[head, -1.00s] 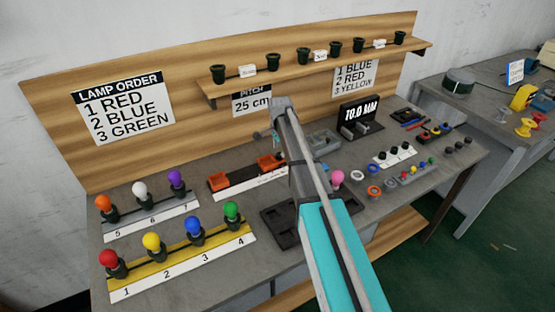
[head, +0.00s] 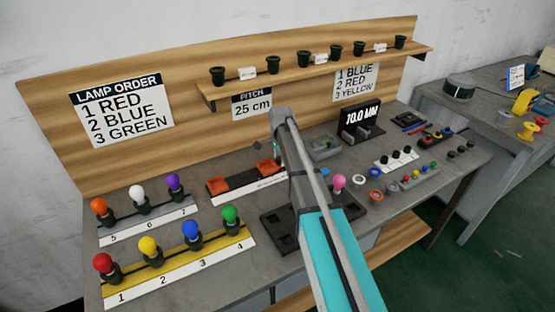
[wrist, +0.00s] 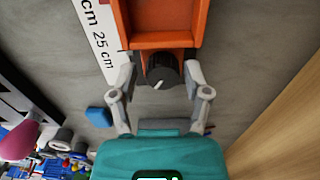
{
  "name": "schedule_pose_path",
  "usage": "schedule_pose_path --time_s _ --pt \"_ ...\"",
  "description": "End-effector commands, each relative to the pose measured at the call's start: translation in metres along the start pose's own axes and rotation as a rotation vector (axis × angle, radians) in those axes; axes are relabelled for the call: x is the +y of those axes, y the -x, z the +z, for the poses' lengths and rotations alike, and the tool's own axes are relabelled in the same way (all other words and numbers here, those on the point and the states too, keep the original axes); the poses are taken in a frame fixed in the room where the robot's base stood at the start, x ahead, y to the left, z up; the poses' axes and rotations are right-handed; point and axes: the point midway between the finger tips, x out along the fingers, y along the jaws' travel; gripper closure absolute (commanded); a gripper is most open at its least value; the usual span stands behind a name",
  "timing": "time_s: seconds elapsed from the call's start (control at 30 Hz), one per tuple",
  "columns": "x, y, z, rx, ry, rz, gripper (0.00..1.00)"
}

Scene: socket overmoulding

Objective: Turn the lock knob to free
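In the wrist view, a round black lock knob (wrist: 162,74) with a white pointer line sits at the end of an orange block (wrist: 166,42). The pointer slants up to the right in that view. My gripper (wrist: 161,72) is open, with one grey finger on each side of the knob. A small gap shows between the knob and each finger, and contact is not visible. In the head view, the right orange block (head: 268,166) sits on a dark rail with a white scale, and my arm hides the knob.
A second orange block (head: 219,182) stands at the left of the rail. A blue piece (wrist: 98,116) lies near my left finger in the wrist view. Lamp racks (head: 180,262) stand at left, a dark tray (head: 282,237) in front and a 10.0 MM display (head: 360,116) behind.

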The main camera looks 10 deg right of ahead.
Motion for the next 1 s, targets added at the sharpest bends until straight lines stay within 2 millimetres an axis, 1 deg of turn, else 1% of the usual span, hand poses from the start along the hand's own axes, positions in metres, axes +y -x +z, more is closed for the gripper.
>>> schedule_pose_path --time_s 0.03,0.17,0.2,0.27,0.43,0.57,1.0 --pt "0.0000 0.0000 -0.0001 0.000 0.000 0.000 0.57" --pt "0.0002 0.0000 -0.0002 0.000 0.000 0.000 0.81" --pt "0.0004 -0.0001 -0.0002 0.000 0.000 0.001 0.89" --pt "0.0008 -0.0001 -0.0002 0.000 0.000 0.002 1.00" --pt "0.0018 -0.0002 -0.0001 0.000 0.006 0.004 1.00" --pt "0.0025 -0.0003 -0.0001 0.000 0.045 0.005 1.00" --pt "0.0043 -0.0005 -0.0003 0.000 0.332 0.007 1.00"
